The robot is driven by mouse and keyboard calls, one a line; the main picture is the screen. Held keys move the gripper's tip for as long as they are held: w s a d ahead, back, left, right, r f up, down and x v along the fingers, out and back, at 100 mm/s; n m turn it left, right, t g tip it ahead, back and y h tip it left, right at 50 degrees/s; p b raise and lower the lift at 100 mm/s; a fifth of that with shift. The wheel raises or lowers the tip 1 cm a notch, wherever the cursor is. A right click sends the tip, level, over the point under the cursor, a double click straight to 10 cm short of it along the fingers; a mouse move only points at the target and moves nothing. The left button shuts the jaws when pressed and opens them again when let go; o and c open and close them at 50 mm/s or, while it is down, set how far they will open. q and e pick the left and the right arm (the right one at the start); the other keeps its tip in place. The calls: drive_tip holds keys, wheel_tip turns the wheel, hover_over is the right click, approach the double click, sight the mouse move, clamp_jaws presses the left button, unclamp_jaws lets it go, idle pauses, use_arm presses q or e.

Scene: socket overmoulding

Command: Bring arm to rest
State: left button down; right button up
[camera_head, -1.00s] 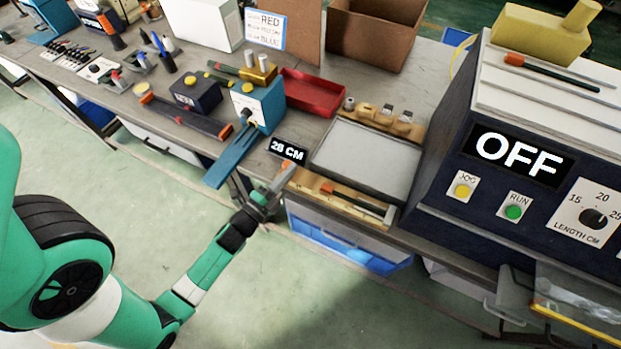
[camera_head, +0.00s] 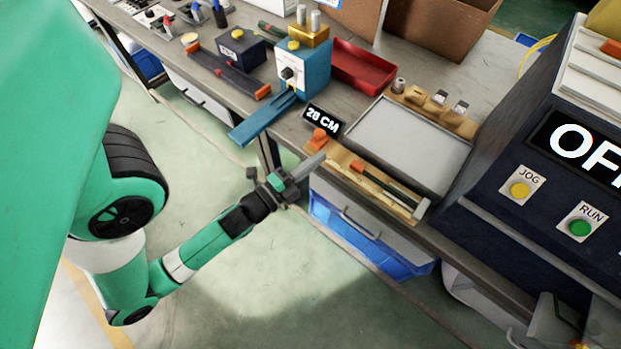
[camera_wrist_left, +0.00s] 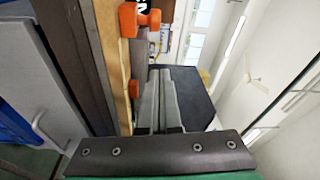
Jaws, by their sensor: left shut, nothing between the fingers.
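My left gripper (camera_head: 312,164) is shut and empty at the front edge of the bench (camera_head: 345,88). Its fingertips are close to the wooden fixture (camera_head: 385,193) and below the orange clamp-like part (camera_head: 320,138). I cannot tell whether they touch the wood. In the left wrist view the two grey fingers (camera_wrist_left: 161,88) lie together, with the orange part (camera_wrist_left: 139,20) and the wood strip to their upper left. My right gripper is in neither view.
A "28 CM" sign (camera_head: 323,119), a grey tray (camera_head: 412,143) and a blue device (camera_head: 303,68) with a blue ramp stand by the gripper. A dark machine (camera_head: 530,215) is at right. A drawer unit (camera_head: 365,232) sits below the bench. Open floor (camera_head: 270,285) lies in front.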

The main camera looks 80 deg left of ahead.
use_arm(q)
drive_tip(key=b+v, duration=0.1)
drive_tip(key=v, duration=0.3)
drive_tip(key=shift+s+r, duration=0.1)
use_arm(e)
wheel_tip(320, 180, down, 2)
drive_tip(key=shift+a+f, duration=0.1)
